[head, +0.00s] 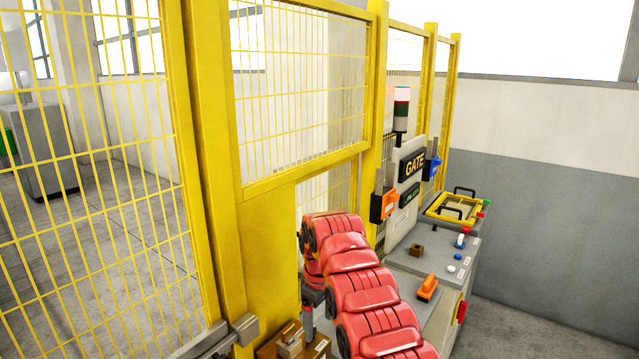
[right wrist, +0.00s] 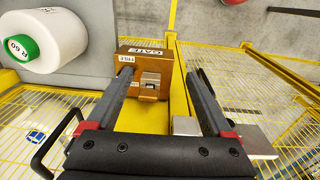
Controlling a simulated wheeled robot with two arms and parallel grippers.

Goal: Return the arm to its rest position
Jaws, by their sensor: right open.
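My right arm reaches up from the bottom of the head view and bends down at the yellow fence. My right gripper (right wrist: 159,76) is open in the right wrist view, with nothing between its two dark fingers. In the head view its wrist (head: 312,275) hangs down beside the fence post, partly hidden by my arm. Beyond the fingertips is a brown box (right wrist: 165,58) labelled GATE, with a small metal block (right wrist: 150,80) on it. The brown box (head: 268,350) also shows at the bottom of the head view. My left gripper is not in view.
Yellow mesh fencing (head: 215,180) stands close to the arm. A white bobbin (right wrist: 55,40) with a green end lies top left in the wrist view.

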